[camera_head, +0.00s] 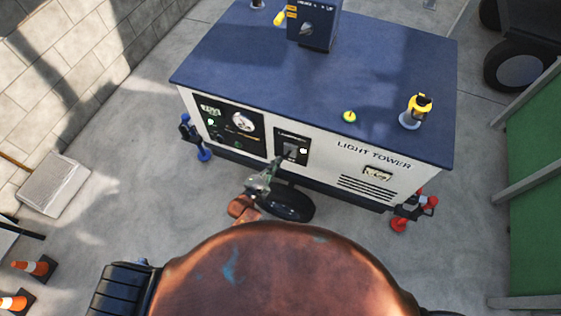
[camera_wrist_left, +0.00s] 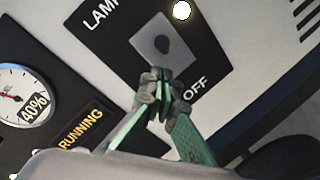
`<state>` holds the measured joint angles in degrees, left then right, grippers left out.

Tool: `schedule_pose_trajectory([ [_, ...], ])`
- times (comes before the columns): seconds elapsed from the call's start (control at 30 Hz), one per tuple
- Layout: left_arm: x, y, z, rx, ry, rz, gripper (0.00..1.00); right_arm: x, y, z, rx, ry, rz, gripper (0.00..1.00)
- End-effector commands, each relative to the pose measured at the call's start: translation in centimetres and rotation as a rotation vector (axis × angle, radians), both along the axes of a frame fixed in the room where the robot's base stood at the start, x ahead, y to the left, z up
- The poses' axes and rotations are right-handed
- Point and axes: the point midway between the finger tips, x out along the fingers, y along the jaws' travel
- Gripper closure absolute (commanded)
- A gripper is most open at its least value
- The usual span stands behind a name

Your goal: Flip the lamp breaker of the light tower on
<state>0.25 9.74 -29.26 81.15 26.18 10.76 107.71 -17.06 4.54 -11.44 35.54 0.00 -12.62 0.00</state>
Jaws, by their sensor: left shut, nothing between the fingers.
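The light tower (camera_head: 375,155) is a white cabinet with a dark blue top. Its lamp breaker (camera_head: 290,149) sits in a black panel on the front face. In the left wrist view the breaker (camera_wrist_left: 178,58) is a grey plate with a dark spot, between the words LAMP and OFF. My left gripper (camera_head: 280,162) is at the panel, its green fingers shut and empty. In the left wrist view the closed fingertips (camera_wrist_left: 159,78) overlap the plate's lower edge, beside OFF; contact cannot be told. My right gripper is not in view.
A round white indicator (camera_wrist_left: 181,10) glows by the breaker. A gauge (camera_wrist_left: 22,95) reading 40% and a RUNNING label are to the left. Blue (camera_head: 198,140) and red (camera_head: 404,218) corner jacks flank the cabinet.

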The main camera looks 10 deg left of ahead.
Motion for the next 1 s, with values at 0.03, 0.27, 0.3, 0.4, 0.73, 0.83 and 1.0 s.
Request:
schedule_pose_trajectory([
  [0.03, -0.1, 0.7, -0.7, 0.004, 0.001, -0.001, 1.0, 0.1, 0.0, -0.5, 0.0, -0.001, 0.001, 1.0],
  [0.27, -2.6, 3.8, -0.5, 0.0, 0.003, 0.001, 1.0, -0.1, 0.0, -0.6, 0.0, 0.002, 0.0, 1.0],
  [0.3, -3.4, 4.2, -0.2, 0.001, 0.002, 0.001, 1.0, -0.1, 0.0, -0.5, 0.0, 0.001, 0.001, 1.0],
  [0.4, -5.2, 5.0, 0.6, 0.002, 0.001, 0.0, 1.0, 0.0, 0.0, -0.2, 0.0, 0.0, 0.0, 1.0],
  [0.73, -8.5, 6.6, 1.8, 0.0, 0.0, 0.001, 1.0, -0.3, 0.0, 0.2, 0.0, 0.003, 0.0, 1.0],
  [0.83, -8.7, 6.7, 1.9, 0.0, -0.001, 0.001, 1.0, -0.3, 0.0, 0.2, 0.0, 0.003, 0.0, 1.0],
  [1.0, -8.7, 6.7, 1.9, 0.0, 0.0, 0.0, 1.0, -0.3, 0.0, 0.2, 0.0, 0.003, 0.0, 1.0],
])
